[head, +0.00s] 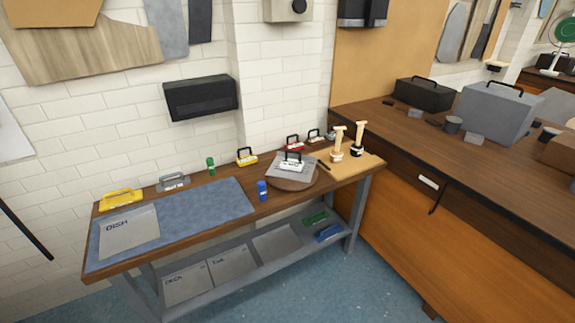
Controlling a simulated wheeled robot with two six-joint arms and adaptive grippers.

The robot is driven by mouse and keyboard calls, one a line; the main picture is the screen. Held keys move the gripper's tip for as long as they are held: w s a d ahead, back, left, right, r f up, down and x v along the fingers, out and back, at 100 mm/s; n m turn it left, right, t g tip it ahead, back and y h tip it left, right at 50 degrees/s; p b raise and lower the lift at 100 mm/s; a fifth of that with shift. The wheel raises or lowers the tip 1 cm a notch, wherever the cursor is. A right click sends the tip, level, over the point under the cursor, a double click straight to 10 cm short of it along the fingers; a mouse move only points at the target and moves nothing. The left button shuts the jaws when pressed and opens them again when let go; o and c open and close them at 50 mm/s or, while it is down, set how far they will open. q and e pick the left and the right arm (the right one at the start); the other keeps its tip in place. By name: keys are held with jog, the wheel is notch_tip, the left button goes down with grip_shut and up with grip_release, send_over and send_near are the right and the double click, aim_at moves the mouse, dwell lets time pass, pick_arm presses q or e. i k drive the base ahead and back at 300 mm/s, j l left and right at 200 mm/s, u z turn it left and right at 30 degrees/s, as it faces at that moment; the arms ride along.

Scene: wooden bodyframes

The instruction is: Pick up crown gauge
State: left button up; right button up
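I cannot tell for sure which item is the crown gauge; the labels are too small to read. Several handled pieces stand along the back of the workbench: a yellow one (121,199), a grey one (173,182), a smaller yellow one with a black handle (246,158), a red one (293,143) and a dark one (315,136). A white-labelled piece with a black handle (292,164) sits on a grey plate on a round wooden board (289,183). Neither of my grippers is in view.
A blue mat (185,222) with a grey sheet marked DISH (129,233) covers the bench's left side. A small green item (210,166), a blue one (262,190) and two upright pale-handled tools (337,145) (357,140) stand around. A brown counter (470,170) adjoins at right.

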aim_at(288, 164)
jog(key=i+l+u, duration=0.25)
jog(key=i+l, duration=0.5)
jog(key=i+l+u, duration=0.2)
jog(key=i+l, duration=0.6)
jog(key=l, duration=0.1)
